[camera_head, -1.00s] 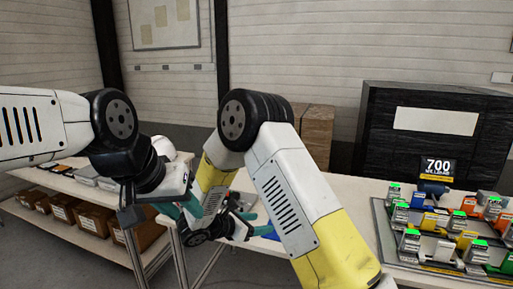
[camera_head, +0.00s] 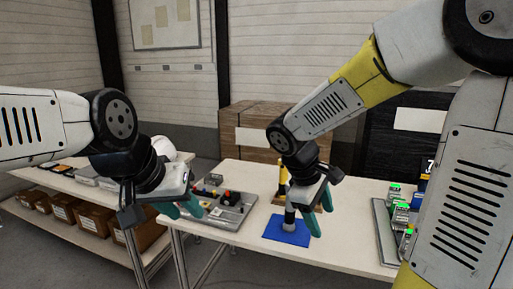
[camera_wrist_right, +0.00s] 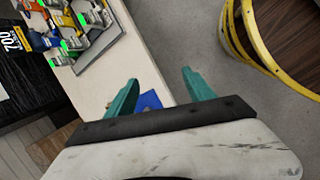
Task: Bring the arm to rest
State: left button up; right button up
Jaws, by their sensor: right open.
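My right arm reaches in from the upper right of the head view. Its gripper (camera_head: 322,222) has teal fingers spread apart and empty, pointing down over the table beside the blue mat (camera_head: 272,234). In the right wrist view the right gripper (camera_wrist_right: 159,77) shows a clear gap between its fingers, with table edge and floor beyond. My left gripper (camera_head: 186,212) hangs at the left, with its teal fingers apart and nothing seen between them, in front of the gap between the two tables.
The white table (camera_head: 355,245) carries a grey tray of small parts (camera_head: 232,211), and a board of coloured parts (camera_head: 384,232) partly hidden by my right arm. A left shelf table (camera_head: 40,178) holds cardboard boxes. A yellow-rimmed round object (camera_wrist_right: 232,45) stands on the floor.

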jog(key=s+a+r+m+t+y, duration=0.1)
jog(key=s+r+m+t+y, duration=0.3)
jog(key=s+r+m+y, duration=0.2)
jog(key=s+r+m, duration=0.2)
jog(key=s+m, duration=0.1)
jog(key=shift+s+a+r+m+t, duration=0.2)
jog(key=shift+m+t, duration=0.1)
jog(key=shift+m, duration=0.1)
